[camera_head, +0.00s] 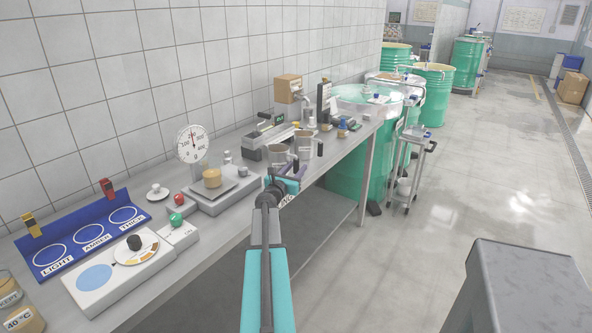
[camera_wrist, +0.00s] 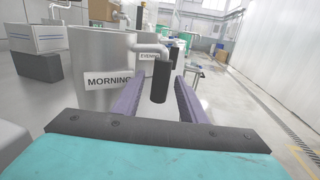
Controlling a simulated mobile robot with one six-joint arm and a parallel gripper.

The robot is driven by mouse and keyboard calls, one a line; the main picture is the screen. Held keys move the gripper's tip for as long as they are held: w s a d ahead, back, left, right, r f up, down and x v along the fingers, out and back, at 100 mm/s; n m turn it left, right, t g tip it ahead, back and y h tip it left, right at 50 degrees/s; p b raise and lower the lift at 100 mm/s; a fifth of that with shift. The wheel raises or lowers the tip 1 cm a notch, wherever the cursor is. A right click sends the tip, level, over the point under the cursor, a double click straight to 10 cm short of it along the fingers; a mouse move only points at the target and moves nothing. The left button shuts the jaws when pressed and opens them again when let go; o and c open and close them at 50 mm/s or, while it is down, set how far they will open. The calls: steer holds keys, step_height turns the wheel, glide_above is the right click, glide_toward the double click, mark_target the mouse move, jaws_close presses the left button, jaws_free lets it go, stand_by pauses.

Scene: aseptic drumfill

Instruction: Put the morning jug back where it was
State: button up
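The morning jug (camera_wrist: 100,62) is a grey metal jug with a "MORNING" label, standing close ahead at left in the wrist view. Its black upright handle (camera_wrist: 160,84) sits between the purple fingers of my gripper (camera_wrist: 160,75), with a gap on either side. In the head view my gripper (camera_head: 285,172) is at the near jug (camera_head: 277,153) on the bench, partly hiding it. A second jug (camera_head: 303,143) stands just behind. Its label reads "EVENING" in the wrist view (camera_wrist: 150,57).
The bench (camera_head: 225,203) holds a dial scale (camera_head: 192,145), a blue tray marked light, amber and thick (camera_head: 82,238), a white dial device (camera_head: 118,272) and a cardboard box (camera_head: 288,88). Green drums (camera_head: 435,95) and a trolley (camera_head: 410,155) stand beyond. The floor at right is mostly clear.

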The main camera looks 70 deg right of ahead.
steer(key=shift+r, duration=0.2)
steer(key=shift+w+a+f+b, duration=0.15)
steer(key=shift+a+b, duration=0.1)
steer(key=shift+a, duration=1.75)
steer(key=shift+w+a+b, duration=0.1)
steer(key=shift+a+b, duration=0.2)
steer(key=shift+a, duration=1.7)
steer(key=shift+w+a+f+b, duration=0.15)
steer(key=shift+a+b, duration=0.1)
steer(key=shift+a, duration=1.75)
steer(key=shift+r, duration=0.1)
steer(key=shift+s, duration=0.15)
